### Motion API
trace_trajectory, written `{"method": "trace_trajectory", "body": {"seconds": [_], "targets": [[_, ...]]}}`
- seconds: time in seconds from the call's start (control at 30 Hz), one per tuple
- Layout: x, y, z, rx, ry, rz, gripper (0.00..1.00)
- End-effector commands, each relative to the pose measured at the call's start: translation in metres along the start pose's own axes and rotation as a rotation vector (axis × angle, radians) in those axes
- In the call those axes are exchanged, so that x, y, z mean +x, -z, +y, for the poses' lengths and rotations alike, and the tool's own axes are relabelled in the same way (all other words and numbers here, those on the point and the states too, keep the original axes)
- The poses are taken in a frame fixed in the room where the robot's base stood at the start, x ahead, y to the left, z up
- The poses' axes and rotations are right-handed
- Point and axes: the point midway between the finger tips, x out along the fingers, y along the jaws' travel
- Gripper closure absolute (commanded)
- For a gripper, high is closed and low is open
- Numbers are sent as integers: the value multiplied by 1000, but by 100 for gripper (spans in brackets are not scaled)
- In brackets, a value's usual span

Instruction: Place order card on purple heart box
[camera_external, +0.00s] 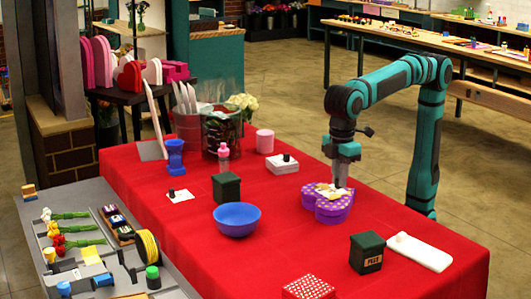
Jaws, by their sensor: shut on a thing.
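The purple heart box (332,215) sits on the red-covered table, right of the middle, with a light-dotted lid. A small cream piece with tan marks, which looks like the order card (328,190), is at the top of the box, at my fingertips. My gripper (341,184) points straight down over the box and is shut on this card. The fingers hide part of the card. I cannot tell whether the card touches the lid.
A white box with a black knob (282,164) stands behind the heart box. A blue bowl (237,220), dark green boxes (367,253) and a white flat slab (420,251) stand around. A white card with a black knob (181,196) lies left. Red cloth is bare between them.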

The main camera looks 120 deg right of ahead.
Motion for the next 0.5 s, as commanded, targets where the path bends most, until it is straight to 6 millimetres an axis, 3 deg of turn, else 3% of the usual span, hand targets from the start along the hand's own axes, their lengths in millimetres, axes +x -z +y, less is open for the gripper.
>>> {"method": "trace_trajectory", "body": {"seconds": [0.37, 0.4, 0.5], "targets": [[4, 0, 0, 0, 0, 0, 100], [4, 0, 0, 0, 0, 1, 77], [3, 0, 0, 0, 0, 1, 63]]}}
